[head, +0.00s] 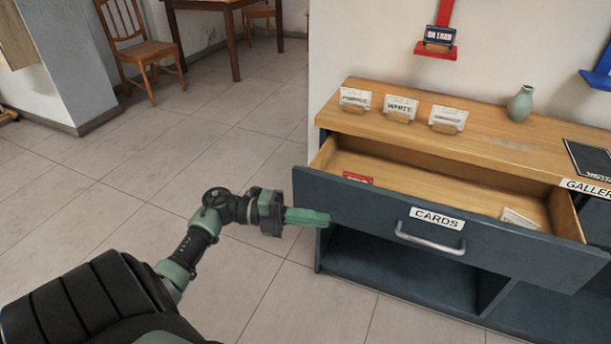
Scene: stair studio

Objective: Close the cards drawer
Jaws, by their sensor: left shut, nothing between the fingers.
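The cards drawer (370,216) has a dark blue front with a white CARDS label (437,218) and a metal bar handle (430,240). It stands pulled out from the cabinet (395,272), so its wooden inside shows. A red card (358,178) lies at its left and a white card (518,218) at its right. My left gripper (326,217) is shut and empty. Its green fingers point right and appear in front of the drawer front's left end; I cannot tell whether they touch it. My right gripper is not in view.
On the wooden cabinet top stand several cards in wooden holders, one marked WHITE (400,108), and a pale green vase (521,103). Red (436,50) and blue (598,78) wall holders hang above. Tiled floor at left is clear; a chair (143,50) and table (205,5) stand far back.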

